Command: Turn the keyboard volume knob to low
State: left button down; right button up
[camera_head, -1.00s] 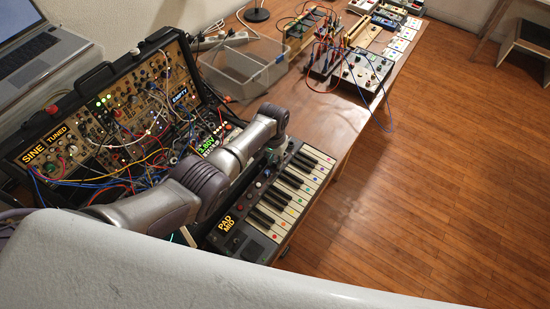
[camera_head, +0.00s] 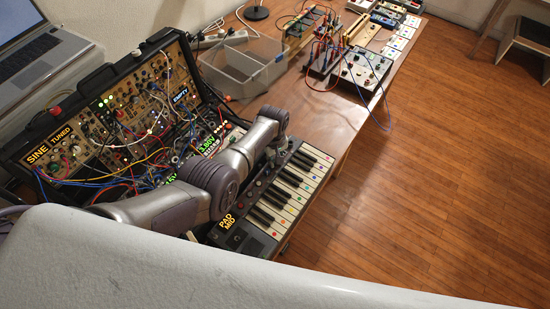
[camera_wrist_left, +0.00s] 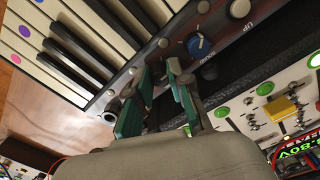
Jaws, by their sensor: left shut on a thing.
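The small keyboard (camera_head: 238,241) has a dark panel, white and black keys with coloured dots, and a "PAD MID" label. In the left wrist view the keyboard's panel edge (camera_wrist_left: 225,45) carries a blue knob (camera_wrist_left: 198,44) and several small grey knobs. My left gripper (camera_head: 277,152) is at the keyboard's far end in the head view, partly hidden by my own arm. In the left wrist view its green-padded fingers (camera_wrist_left: 160,73) are closed on a small knob at the panel. That knob is mostly hidden between the fingertips. My right gripper is in neither view.
A modular synth case (camera_head: 60,125) with many patch cables stands left of the keyboard. A clear plastic bin (camera_head: 262,85) stands behind. More boxes with cables (camera_head: 365,70) stand farther along the table. Bare tabletop (camera_head: 325,115) lies beyond the keyboard.

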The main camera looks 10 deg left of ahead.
pick_arm(q)
jog(key=n, duration=0.4)
jog(key=shift+w+d+r+n, duration=0.1)
jog(key=shift+w+n, duration=0.05)
jog(key=shift+n, duration=0.15)
jog(key=n, duration=0.4)
jog(key=shift+n, duration=0.3)
jog(key=c, duration=1.3)
grip_release()
jog(key=shift+r, duration=0.1)
notch_tip(320, 180, up, 7)
jog(key=shift+r, duration=0.15)
